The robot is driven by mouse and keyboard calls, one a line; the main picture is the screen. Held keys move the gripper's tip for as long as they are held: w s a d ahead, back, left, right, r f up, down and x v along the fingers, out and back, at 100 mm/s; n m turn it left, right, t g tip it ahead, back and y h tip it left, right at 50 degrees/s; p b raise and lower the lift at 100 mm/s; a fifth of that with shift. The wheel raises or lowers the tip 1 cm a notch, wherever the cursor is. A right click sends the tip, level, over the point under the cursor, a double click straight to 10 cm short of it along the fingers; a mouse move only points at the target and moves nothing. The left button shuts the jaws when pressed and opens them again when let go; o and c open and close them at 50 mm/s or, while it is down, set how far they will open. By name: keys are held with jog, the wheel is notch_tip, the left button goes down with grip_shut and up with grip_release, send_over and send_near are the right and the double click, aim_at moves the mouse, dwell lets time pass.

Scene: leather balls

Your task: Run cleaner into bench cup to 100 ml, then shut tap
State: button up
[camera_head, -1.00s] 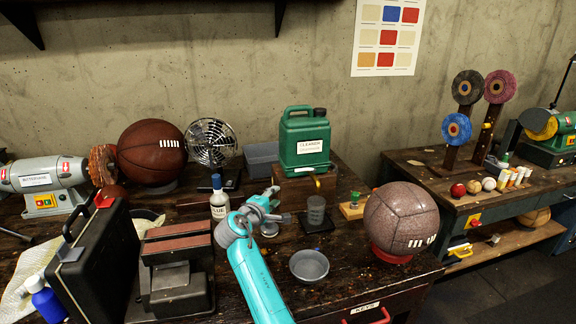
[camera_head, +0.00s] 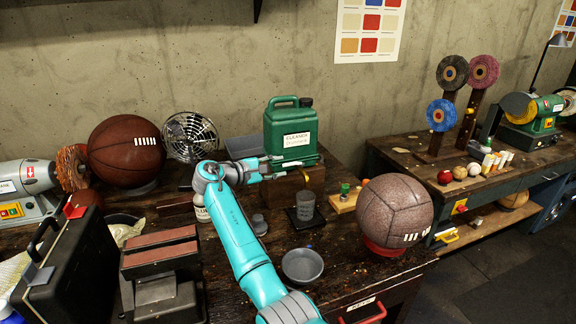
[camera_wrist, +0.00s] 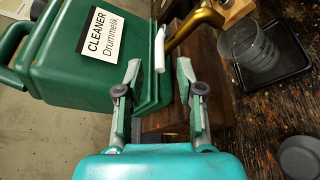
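The green cleaner can (camera_head: 290,130) stands on a wooden block at the back of the bench; its label shows in the wrist view (camera_wrist: 101,36). Its brass tap spout (camera_wrist: 197,24) points over the clear bench cup (camera_head: 305,206). The cup stands on a small black tray (camera_head: 314,222) and also shows in the wrist view (camera_wrist: 247,43). I cannot tell its liquid level, and no stream is visible. A white tap lever (camera_wrist: 159,50) appears between my fingertips, with gaps on both sides. My gripper (camera_wrist: 158,68) is open, close to the can's front.
A grey bowl (camera_head: 302,266) stands in front of the cup. A brown ball (camera_head: 391,212) on a red ring and a wooden board (camera_head: 344,203) with a small green-topped item are to the right. A glue bottle (camera_head: 201,208) is partly hidden behind my arm.

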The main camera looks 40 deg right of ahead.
aim_at(284, 165)
jog(key=shift+x, duration=2.45)
grip_shut()
